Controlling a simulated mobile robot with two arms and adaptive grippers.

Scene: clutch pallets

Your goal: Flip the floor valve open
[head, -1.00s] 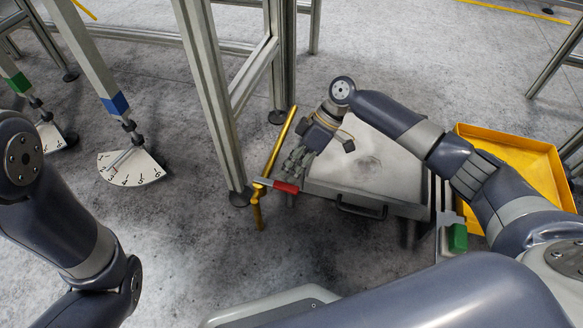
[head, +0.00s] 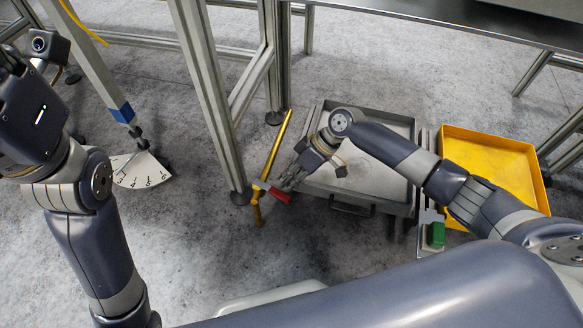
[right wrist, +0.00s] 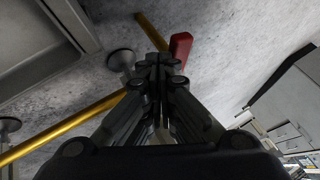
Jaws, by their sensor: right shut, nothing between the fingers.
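The floor valve is a yellow pipe (head: 274,150) with a red lever handle (head: 281,196), low beside a metal frame leg. The lever points right and a little toward me, across the pipe line. My right gripper (head: 286,181) is shut and empty, its fingertips close to the far side of the red handle. In the right wrist view the shut fingertips (right wrist: 160,64) are just left of the red handle (right wrist: 181,48); whether they touch it I cannot tell. The yellow pipe (right wrist: 70,128) passes behind the fingers there. My left arm is at the left; its gripper is out of frame.
A grey tray (head: 318,188) lies under my right forearm, with a yellow bin (head: 492,138) to its right. A green handle (head: 435,235) is near the bin. The frame leg (head: 213,95) stands left of the pipe. A marked white dial plate (head: 143,170) is farther left.

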